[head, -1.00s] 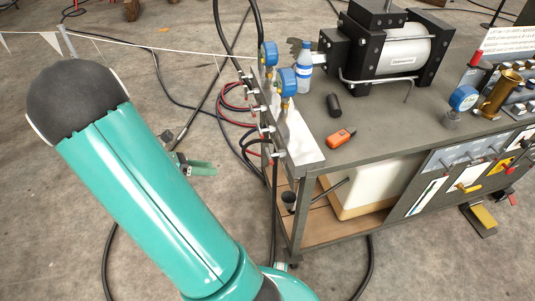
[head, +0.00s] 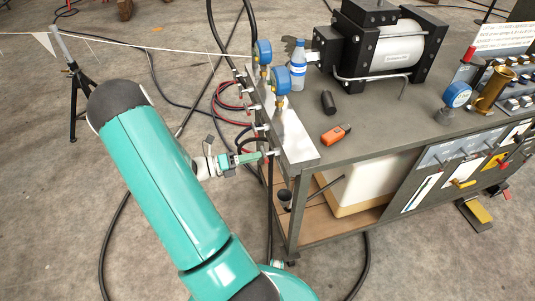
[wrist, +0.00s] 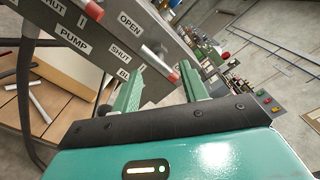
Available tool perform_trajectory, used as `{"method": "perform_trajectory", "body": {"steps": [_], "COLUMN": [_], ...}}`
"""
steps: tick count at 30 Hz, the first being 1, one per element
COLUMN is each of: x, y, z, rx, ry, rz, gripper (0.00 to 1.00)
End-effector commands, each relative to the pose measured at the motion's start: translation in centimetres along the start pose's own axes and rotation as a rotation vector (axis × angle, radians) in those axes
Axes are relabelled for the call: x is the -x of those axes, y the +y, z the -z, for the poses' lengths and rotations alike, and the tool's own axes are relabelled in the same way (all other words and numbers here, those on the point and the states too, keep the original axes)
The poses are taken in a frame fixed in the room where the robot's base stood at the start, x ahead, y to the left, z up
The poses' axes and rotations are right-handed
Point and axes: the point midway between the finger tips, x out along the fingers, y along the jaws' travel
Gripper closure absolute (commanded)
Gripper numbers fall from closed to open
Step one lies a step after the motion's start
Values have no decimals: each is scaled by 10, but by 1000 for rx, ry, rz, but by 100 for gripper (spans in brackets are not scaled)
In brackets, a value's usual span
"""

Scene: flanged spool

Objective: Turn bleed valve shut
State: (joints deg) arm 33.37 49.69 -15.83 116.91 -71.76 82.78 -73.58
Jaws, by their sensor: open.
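The bleed valve's lever (wrist: 173,77), silver with a red tip, shows in the wrist view beside the labels OPEN, SHUT and a partly hidden one starting "BL". The lever points down and right in that picture, nearer the SHUT label than the OPEN one. My gripper (wrist: 164,76) is open, its two green fingers on either side of the lever's tip in the picture. I cannot tell whether they touch it. In the head view my gripper (head: 262,156) is at the left edge of the bench, by the row of small valves; the lever cannot be made out there.
A second lever (wrist: 93,10) by the PUMP label is at upper left in the wrist view. Blue gauges (head: 280,82), a bottle (head: 298,66) and an orange tool (head: 336,133) stand or lie on the bench (head: 375,130). Hoses (head: 228,98) hang at its left side.

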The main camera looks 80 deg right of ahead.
Motion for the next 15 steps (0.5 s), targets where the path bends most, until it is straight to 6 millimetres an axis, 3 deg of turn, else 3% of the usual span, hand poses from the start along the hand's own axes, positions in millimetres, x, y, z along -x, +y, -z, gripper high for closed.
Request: {"method": "perform_trajectory", "body": {"steps": [6, 15], "x": [-39, -54], "y": [0, 0], "z": [0, 0], "rx": [1, -1], "ry": [2, 0], "rz": [0, -1], "gripper": [56, 56]}}
